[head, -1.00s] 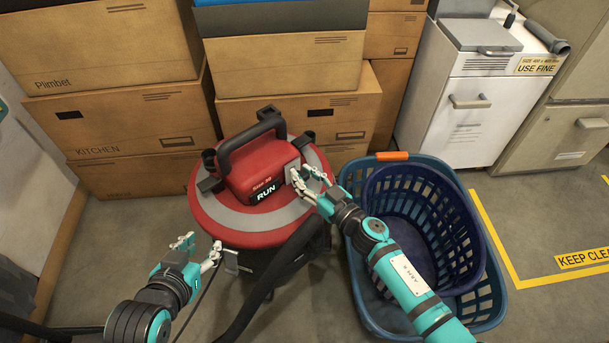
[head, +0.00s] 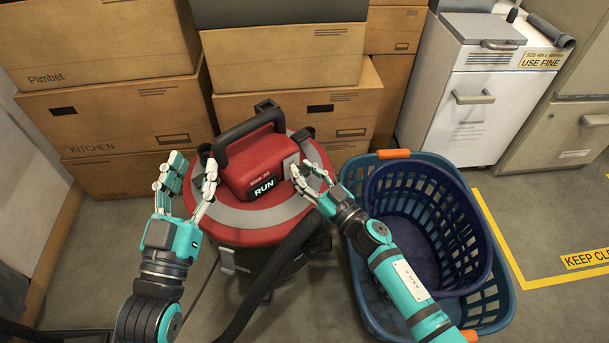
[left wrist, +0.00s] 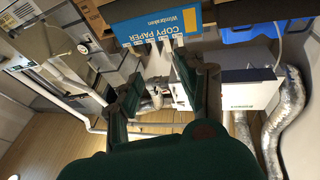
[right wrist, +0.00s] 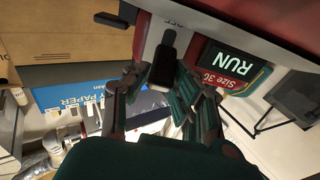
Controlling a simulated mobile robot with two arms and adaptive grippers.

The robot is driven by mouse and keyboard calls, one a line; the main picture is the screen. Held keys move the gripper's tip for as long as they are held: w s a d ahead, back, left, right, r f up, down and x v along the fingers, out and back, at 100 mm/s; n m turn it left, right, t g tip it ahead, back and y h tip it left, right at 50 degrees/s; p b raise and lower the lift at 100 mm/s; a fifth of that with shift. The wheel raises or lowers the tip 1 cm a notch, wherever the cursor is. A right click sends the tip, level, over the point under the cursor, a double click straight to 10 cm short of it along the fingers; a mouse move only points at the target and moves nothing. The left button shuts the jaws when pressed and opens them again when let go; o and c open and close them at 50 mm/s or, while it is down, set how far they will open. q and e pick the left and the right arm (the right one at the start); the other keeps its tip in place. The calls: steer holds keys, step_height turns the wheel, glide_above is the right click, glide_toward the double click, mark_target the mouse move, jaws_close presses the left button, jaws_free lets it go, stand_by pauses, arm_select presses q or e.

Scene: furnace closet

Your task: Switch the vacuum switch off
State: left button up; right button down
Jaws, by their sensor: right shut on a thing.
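The vacuum (head: 235,217) has a red round lid with a black handle, and its small display (head: 263,186) reads RUN. It also shows in the right wrist view (right wrist: 214,62). The vacuum switch (right wrist: 163,60), a black lever with a pale end, lies between the fingers of my right gripper (right wrist: 163,90). In the head view my right gripper (head: 306,180) is at the right side of the red housing, shut on the switch; its fingers hide the switch there. My left gripper (head: 188,182) is open and empty, at the left edge of the lid.
A blue laundry basket (head: 497,303) with a darker basket (head: 432,182) inside stands right of the vacuum, under my right arm. Cardboard boxes (head: 118,118) are stacked behind. A black hose (head: 266,277) runs down in front. Floor at far right is clear.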

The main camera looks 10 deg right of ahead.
steer(key=shift+f, duration=0.1)
arm_select(q)
steer(key=r+t, duration=0.1)
steer(key=s+r+t, duration=0.1)
steer(key=r, duration=0.1)
steer(key=shift+d+h, duration=0.1)
steer(key=shift+h, duration=0.3)
arm_select(e)
steer(key=c, duration=1.1)
jaws_free()
steer(key=v, duration=1.2)
